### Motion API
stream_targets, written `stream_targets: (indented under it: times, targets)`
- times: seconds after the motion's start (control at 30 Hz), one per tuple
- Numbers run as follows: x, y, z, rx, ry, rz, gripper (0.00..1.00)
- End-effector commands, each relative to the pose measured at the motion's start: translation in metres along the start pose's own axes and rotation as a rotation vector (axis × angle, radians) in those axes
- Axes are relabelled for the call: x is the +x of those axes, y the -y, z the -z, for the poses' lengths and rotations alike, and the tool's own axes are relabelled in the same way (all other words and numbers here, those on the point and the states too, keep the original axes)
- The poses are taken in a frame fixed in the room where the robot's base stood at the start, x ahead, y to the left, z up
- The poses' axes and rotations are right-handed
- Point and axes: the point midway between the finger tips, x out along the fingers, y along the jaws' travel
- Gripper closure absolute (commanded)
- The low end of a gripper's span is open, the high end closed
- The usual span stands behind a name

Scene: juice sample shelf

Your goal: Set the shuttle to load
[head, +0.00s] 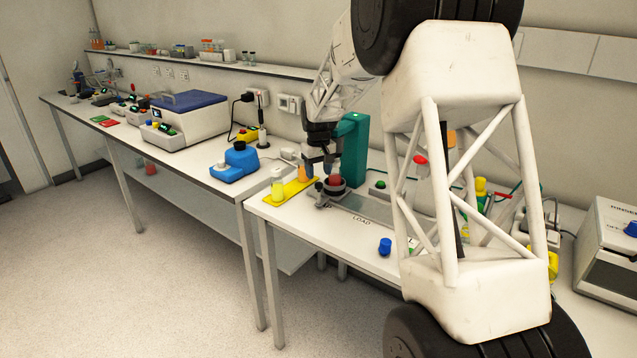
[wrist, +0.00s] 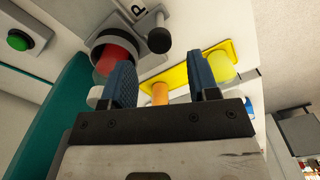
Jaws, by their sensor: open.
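The shuttle (head: 335,189) appears as a dark grey round holder with a red-filled vessel (head: 335,180) in it, beside the foot of a teal column (head: 352,150). In the wrist view the grey holder (wrist: 98,52) shows the red vessel (wrist: 112,62) inside and a black knob (wrist: 159,40) on its side. A letter P is printed near the knob. The word LOAD (head: 362,219) is printed on the bench, right of the holder. My gripper (head: 319,164) is open and empty, just above and left of the holder. Its two blue fingers (wrist: 160,62) are apart, short of the knob.
A yellow tray (head: 290,192) with an orange and a yellow-green container stands left of the holder. A green button (head: 381,184) is right of the column. A blue knob-like object (head: 385,246) stands near the bench front. My arm hides much of the right bench.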

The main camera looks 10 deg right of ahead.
Motion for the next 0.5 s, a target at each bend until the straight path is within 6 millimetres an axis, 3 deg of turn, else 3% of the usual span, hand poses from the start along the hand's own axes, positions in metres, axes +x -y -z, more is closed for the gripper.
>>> stream_targets:
  times: [0.2, 0.5]
  targets:
    - [0.027, 0.0, 0.0, 0.0, 0.002, 0.001, 0.45]
    - [0.043, 0.0, 0.0, 0.0, 0.0, 0.0, 0.45]
